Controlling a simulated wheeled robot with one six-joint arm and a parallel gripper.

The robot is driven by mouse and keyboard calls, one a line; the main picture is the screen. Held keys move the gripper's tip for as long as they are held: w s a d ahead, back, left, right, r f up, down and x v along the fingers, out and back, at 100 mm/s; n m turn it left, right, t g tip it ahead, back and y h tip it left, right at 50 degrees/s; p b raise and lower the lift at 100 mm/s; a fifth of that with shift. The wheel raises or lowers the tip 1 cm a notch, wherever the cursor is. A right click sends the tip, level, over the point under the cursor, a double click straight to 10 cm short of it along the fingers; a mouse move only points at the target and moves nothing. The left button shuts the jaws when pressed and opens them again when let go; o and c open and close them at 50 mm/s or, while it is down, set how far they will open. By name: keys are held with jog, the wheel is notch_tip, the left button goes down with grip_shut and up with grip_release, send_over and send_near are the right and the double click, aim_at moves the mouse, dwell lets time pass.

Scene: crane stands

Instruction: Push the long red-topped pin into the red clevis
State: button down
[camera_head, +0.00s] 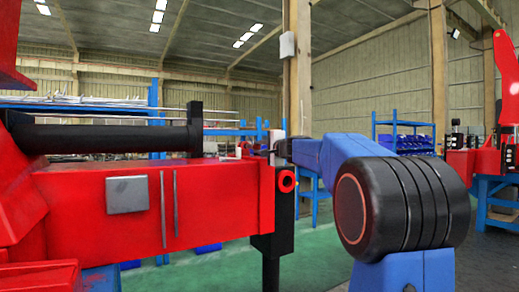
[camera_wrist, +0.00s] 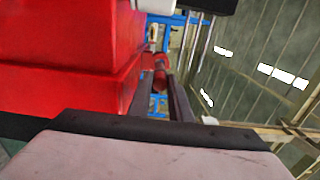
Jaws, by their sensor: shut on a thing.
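My gripper (camera_head: 277,150) is at the far right end of the red boom, level with its top edge. Its dark finger (camera_wrist: 180,103) shows in the wrist view, close beside a small red cylindrical part (camera_wrist: 160,74). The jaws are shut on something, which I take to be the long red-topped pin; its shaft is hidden. A red ring with a dark hole (camera_head: 287,181), seemingly part of the red clevis, sits at the boom's end just below my gripper. I cannot tell whether the pin is in the clevis.
The red boom (camera_head: 225,190) fills the left, with a black cylinder (camera_head: 110,137) above it. A black post (camera_head: 273,240) hangs at its end. Blue shelving (camera_head: 402,127) and another red machine (camera_head: 462,160) stand farther back. Green floor lies beneath.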

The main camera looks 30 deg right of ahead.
aim_at(251, 146)
jog(key=shift+w+a, duration=0.15)
jog(key=shift+w, duration=3.45)
dwell(2.8)
jog(key=c, duration=1.5)
grip_release()
jog(key=shift+c, duration=0.2)
jog(key=shift+s, duration=0.1)
jog(key=shift+s, duration=2.35)
